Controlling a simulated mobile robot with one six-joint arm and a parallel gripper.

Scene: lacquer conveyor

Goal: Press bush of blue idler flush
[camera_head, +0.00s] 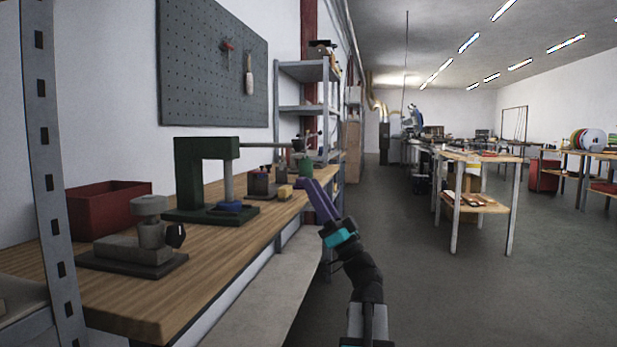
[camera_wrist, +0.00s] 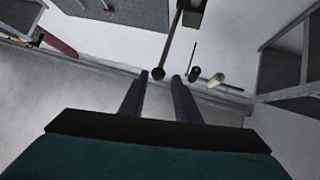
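The green arbor press (camera_head: 190,178) stands on the wooden bench. The blue idler (camera_head: 231,207) lies on its base under the grey ram (camera_head: 227,187); its bush is too small to make out. The press lever (camera_head: 262,145) reaches right from the press head. In the wrist view the lever (camera_wrist: 171,45) runs down to a dark round end between my fingertips, and I cannot tell whether it touches them. My gripper (camera_head: 303,183) has purple fingers near the bench's right edge. In the wrist view my gripper (camera_wrist: 159,76) is open, fingers apart.
A red bin (camera_head: 110,208) and a grey clamp fixture (camera_head: 135,240) stand on the bench left of the press. A dark fixture (camera_head: 262,183) and a small yellow block (camera_head: 285,191) sit right of it. A grey post (camera_head: 50,170) is near left. The aisle floor (camera_head: 430,290) is clear.

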